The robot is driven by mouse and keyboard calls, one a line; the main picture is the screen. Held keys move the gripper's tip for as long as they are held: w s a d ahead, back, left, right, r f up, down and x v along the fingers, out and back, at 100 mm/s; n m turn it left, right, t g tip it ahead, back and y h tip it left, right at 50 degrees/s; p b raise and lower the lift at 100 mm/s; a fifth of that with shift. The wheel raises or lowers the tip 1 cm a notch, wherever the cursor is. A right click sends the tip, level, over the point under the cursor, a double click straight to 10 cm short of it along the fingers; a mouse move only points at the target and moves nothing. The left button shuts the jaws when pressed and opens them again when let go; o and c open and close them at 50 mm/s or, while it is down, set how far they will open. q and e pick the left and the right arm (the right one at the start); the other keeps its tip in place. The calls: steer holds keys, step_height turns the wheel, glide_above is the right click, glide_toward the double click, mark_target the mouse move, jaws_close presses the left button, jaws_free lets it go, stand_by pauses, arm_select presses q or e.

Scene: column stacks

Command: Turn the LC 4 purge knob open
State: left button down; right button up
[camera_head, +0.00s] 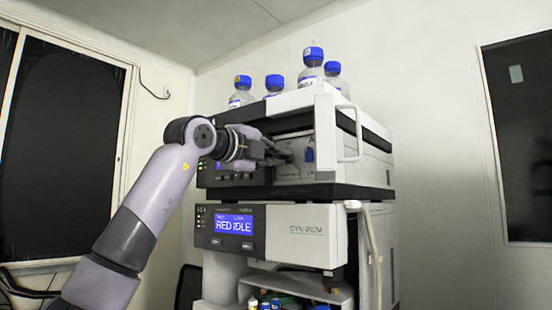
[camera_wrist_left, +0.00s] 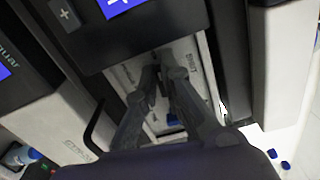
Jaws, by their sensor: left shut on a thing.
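The liquid chromatography stack (camera_head: 305,235) stands in the middle of the head view. Its upper module has an open front bay (camera_head: 300,165), and my left gripper (camera_head: 286,157) reaches into it from the left. In the left wrist view the two fingertips (camera_wrist_left: 164,78) are close together at a pale panel (camera_wrist_left: 205,75) inside the bay. They are shut on the small dark purge knob (camera_wrist_left: 162,89), which the fingers mostly hide. The word SHUT is printed on the panel beside the fingers. The knob's exact angle cannot be told. My right gripper is not in view.
A white open door (camera_head: 325,140) with a handle stands out at the bay's right side. The lower module's display (camera_head: 234,225) reads RED IDLE. Several blue-capped bottles (camera_head: 312,70) stand on top of the stack. A pale tube (camera_head: 372,235) hangs at the right.

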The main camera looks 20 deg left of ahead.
arm_select(q)
steer(key=c, duration=1.7)
jaws_free()
steer(key=shift+s+a, duration=0.15)
steer(key=shift+s, duration=0.15)
steer(key=v, duration=1.1)
steer(key=shift+s, duration=0.2)
